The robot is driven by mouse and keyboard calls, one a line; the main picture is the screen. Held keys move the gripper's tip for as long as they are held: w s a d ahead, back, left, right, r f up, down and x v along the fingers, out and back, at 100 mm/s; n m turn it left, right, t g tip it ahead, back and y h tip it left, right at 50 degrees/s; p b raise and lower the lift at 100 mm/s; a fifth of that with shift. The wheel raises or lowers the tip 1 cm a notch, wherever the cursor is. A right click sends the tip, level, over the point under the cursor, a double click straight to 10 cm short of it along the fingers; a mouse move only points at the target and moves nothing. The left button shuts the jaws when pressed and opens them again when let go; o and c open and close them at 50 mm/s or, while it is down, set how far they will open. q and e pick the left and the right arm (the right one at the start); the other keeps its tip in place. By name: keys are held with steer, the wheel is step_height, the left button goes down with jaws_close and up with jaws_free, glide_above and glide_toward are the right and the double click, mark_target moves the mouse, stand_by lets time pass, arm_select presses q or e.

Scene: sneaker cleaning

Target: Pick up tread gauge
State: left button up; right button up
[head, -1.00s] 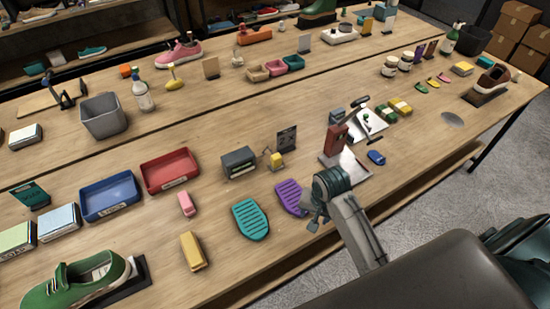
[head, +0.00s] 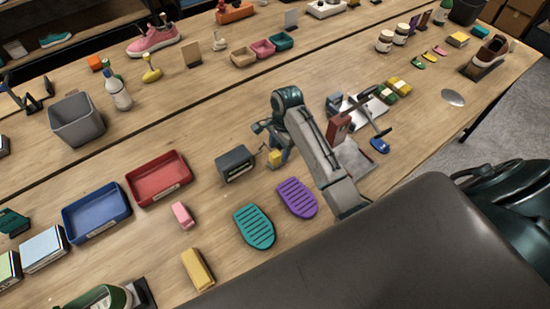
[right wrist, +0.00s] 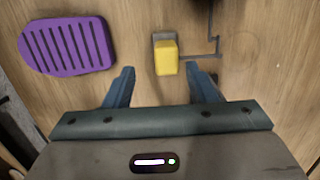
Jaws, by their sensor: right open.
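The tread gauge looks to be the small yellow block (head: 275,158) with a grey part and a thin bent dark rod; I cannot be sure of the name. It stands right of a dark grey box (head: 236,164). In the right wrist view the yellow block (right wrist: 166,57) lies ahead, between the lines of my fingers. My right gripper (head: 272,141) is open and empty above it, with fingers apart in the right wrist view (right wrist: 160,72). My right arm partly hides the area behind it. My left gripper is not in view.
A purple ridged pad (head: 297,198) and a teal one (head: 254,227) lie nearer me. Red (head: 160,192) and blue (head: 75,213) trays are to the left. A brown-red stand (head: 340,128) is just right of my arm. Bare wood surrounds the gauge.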

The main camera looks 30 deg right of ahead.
mark_target(275, 154)
steer(key=f, duration=0.1)
steer(key=f+p, duration=0.1)
steer(key=a+f+p, duration=0.1)
steer(key=f, duration=0.1)
steer(key=shift+w, duration=0.35)
steer(key=shift+s+a+f+p, duration=0.15)
steer(key=shift+f+p, duration=0.15)
steer(key=shift+f, duration=0.45)
steer(key=shift+w, duration=0.2)
steer(key=c, duration=0.5)
steer(key=shift+r, duration=0.1)
steer(key=c, duration=0.5)
